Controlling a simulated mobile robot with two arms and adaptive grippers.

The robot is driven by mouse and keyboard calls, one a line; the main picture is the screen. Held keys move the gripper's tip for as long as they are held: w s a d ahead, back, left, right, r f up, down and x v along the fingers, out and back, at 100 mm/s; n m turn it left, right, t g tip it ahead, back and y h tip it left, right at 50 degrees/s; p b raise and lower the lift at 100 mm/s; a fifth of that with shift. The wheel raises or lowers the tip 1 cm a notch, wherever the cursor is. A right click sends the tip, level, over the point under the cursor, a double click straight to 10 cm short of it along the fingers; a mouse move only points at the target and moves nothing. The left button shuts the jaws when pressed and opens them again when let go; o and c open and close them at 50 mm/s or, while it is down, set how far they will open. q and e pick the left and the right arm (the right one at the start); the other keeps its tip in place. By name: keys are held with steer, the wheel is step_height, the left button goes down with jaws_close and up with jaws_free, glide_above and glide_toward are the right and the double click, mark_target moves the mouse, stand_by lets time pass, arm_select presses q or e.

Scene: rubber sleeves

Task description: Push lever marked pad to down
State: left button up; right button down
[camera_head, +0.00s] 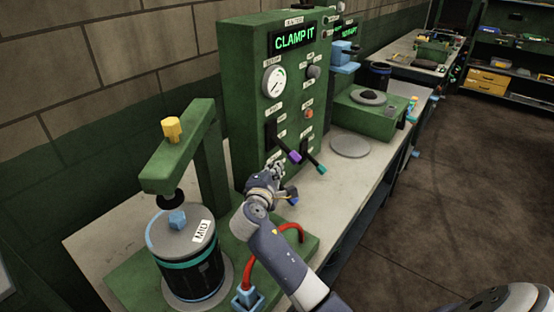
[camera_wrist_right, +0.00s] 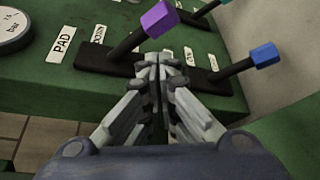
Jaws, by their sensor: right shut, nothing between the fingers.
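The PAD label (camera_wrist_right: 62,46) sits on the green panel in the right wrist view, beside a black plate with a purple-tipped lever (camera_wrist_right: 156,18). In the head view the purple-tipped lever (camera_head: 294,157) sticks out from the front of the panel (camera_head: 245,110). My right gripper (camera_head: 276,170) is shut and empty, just below the purple lever. In the right wrist view its closed fingertips (camera_wrist_right: 162,62) are close to the lever's shaft; I cannot tell whether they touch. My left gripper is not in view.
A teal-tipped lever (camera_head: 321,169) is right of the purple one. A blue-tipped lever (camera_wrist_right: 264,54) is close to my right fingers. A green press (camera_head: 205,160) with a drum marked MID (camera_head: 190,265) stands at the left. A red hose (camera_head: 290,230) is below my wrist.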

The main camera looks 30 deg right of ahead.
mark_target(284, 148)
steer(key=shift+p+x, duration=0.45)
steer(key=shift+x, duration=1.95)
steer(key=shift+f, duration=0.1)
